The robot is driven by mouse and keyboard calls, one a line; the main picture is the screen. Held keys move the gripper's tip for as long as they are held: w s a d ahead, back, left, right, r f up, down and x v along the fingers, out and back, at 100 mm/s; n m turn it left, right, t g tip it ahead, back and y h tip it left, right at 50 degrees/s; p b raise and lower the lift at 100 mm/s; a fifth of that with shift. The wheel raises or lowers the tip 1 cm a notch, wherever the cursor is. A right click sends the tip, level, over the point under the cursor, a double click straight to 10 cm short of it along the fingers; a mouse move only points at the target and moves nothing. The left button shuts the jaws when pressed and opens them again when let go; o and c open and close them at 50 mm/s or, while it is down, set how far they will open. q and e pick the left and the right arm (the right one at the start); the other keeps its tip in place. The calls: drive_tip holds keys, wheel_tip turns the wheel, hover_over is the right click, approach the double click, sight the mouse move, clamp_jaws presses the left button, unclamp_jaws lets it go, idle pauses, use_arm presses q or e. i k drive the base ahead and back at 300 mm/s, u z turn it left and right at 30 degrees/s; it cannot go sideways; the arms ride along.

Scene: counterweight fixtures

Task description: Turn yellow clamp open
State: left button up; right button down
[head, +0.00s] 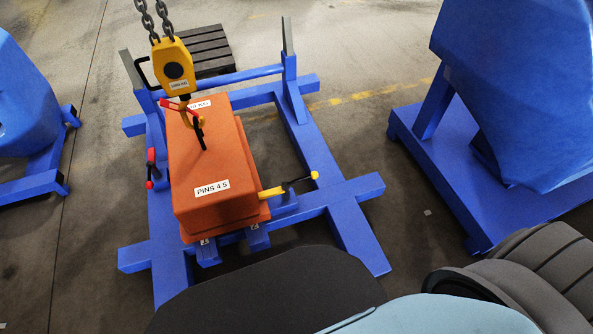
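The yellow clamp (271,192) sits at the right side of the orange counterweight (212,187), near its front corner. Its yellow arm lies against or over the block's lower edge; contact is not clear. A dark lever runs from it up to the right and ends in a yellow knob (314,175). The block, labelled "PINS 4 5", rests on a blue frame (350,218). A red-ended clamp (151,169) is at the block's left side. Neither of my grippers is in view.
A yellow hoist hook block (174,66) hangs on chains over the counterweight, its hook at the top lifting point. A dark slatted pallet (207,48) lies behind. Large blue fixtures stand at the left (25,100) and right (515,85). Parts of my body fill the bottom.

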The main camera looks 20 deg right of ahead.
sight(284, 190)
drive_tip(key=i, duration=0.85)
drive_tip(key=z, duration=2.05)
